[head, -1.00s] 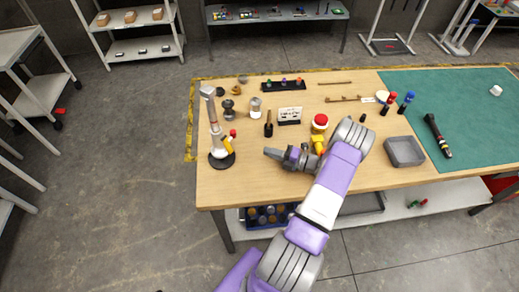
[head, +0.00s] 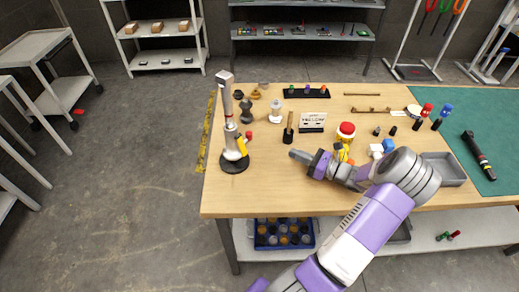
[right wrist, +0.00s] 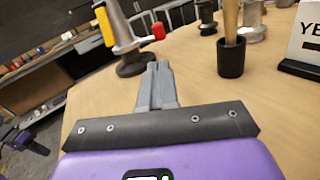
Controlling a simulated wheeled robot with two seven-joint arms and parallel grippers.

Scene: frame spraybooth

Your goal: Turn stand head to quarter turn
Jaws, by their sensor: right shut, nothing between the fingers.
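The stand (head: 228,115) is a grey upright post on a round black base at the left of the wooden table. A blocky head (head: 224,77) tops it, and yellow and red parts sit low on it. Its lower part also shows in the right wrist view (right wrist: 120,30), where its top is cut off. My right gripper (head: 293,154) is shut and empty, to the right of the stand and apart from it. In the right wrist view its closed fingers (right wrist: 157,72) point toward the stand's base. My left gripper is not in view.
A "YELLOW" card (head: 312,122) and a brush in a black holder (head: 288,128) stand beyond my right gripper. A red-topped yellow item (head: 345,132) is near my arm. A grey tray (head: 445,168) lies right. Bare tabletop lies between gripper and stand.

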